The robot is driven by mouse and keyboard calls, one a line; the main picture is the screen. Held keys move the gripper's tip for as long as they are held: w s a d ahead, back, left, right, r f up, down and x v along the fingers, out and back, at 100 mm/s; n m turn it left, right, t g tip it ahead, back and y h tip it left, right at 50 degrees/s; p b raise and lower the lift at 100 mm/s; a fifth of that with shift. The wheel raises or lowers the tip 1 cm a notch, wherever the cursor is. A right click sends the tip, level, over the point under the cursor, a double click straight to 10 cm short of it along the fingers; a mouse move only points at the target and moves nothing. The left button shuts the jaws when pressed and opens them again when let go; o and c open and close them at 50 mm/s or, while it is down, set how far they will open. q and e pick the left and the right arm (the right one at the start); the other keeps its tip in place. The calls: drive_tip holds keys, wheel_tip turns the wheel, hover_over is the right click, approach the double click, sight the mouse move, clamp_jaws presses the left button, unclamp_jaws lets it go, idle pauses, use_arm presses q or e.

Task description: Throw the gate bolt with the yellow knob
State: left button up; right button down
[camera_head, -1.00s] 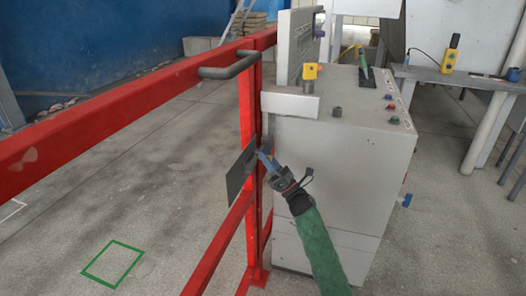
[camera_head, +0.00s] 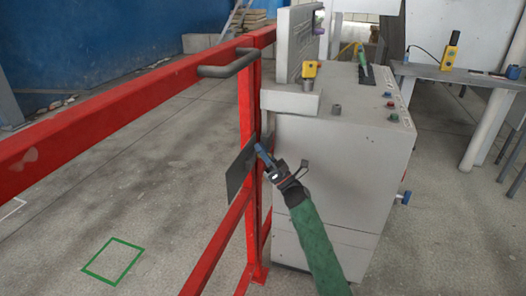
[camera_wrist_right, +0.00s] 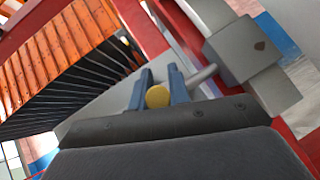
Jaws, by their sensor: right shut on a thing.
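The yellow knob (camera_wrist_right: 157,96) sits between the two blue fingers of my right gripper in the right wrist view. My right gripper (camera_wrist_right: 160,80) is shut on it. A grey bolt rod (camera_wrist_right: 203,76) runs from beside the fingers to a grey block (camera_wrist_right: 243,48). In the head view my right gripper (camera_head: 262,151) is at the red gate post (camera_head: 247,110), beside a dark plate (camera_head: 238,172). The knob is hidden there. My left gripper is not in view.
A grey control cabinet (camera_head: 345,170) stands right of the post, close to my right arm. A red rail (camera_head: 120,102) with a grey handle (camera_head: 228,68) runs left. A table (camera_head: 450,78) stands at the right. The floor at the left is clear, with a green square outline (camera_head: 113,262).

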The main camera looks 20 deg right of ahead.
drive_tip(key=s+a, duration=0.2)
drive_tip(key=s, duration=0.1)
drive_tip(key=s+a+b, duration=0.1)
drive_tip(key=shift+s, duration=0.15)
drive_tip(key=shift+f, duration=0.1)
drive_tip(key=c, duration=1.3)
unclamp_jaws()
drive_tip(key=shift+a, duration=0.1)
drive_tip(key=b, duration=0.1)
approach(247, 147)
drive_tip(key=v, duration=0.3)
drive_tip(key=shift+w, duration=0.3)
